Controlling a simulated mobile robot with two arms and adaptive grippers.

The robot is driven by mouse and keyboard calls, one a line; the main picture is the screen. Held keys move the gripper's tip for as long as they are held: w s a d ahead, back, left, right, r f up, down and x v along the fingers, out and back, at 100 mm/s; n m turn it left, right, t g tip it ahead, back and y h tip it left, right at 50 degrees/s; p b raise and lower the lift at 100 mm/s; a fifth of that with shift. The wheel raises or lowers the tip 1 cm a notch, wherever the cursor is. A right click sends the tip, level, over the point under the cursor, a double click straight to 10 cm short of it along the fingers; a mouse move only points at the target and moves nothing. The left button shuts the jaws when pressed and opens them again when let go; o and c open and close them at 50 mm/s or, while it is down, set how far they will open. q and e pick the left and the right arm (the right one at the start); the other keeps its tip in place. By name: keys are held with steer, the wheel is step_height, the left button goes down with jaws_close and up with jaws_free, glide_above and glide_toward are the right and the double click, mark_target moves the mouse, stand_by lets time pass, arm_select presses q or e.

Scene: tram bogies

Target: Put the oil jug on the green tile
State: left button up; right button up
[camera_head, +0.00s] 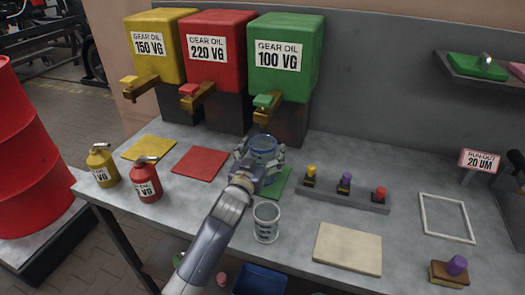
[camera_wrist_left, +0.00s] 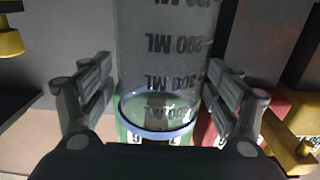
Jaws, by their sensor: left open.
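A clear jug with a blue rim (camera_head: 263,146) stands at the green tile (camera_head: 285,184), below the tap of the green gear oil tank. Whether its base rests fully on the tile is hidden by my gripper. My left gripper (camera_head: 262,165) is around the jug, its fingers open on either side. In the left wrist view the jug (camera_wrist_left: 165,60), with dark ML marks, stands between the two spread fingers (camera_wrist_left: 165,105), with visible gaps. A second clear graduated cup (camera_head: 266,222) stands nearer the front. My right gripper is not in view.
Yellow (camera_head: 155,45), red (camera_head: 215,50) and green (camera_head: 288,55) oil tanks stand behind. A yellow can (camera_head: 102,165) and red can (camera_head: 146,180) stand left. A strip with coloured knobs (camera_head: 343,194), a beige pad (camera_head: 348,249) and a white frame (camera_head: 446,218) lie right.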

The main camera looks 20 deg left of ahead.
arm_select(q)
steer(key=shift+r, duration=0.2)
steer(key=shift+s+f, duration=0.1)
steer(key=shift+s, duration=0.1)
steer(key=s, duration=1.1)
steer(key=shift+s+a+b, duration=0.25)
steer(key=shift+s+b, duration=0.05)
steer(key=shift+b, duration=0.1)
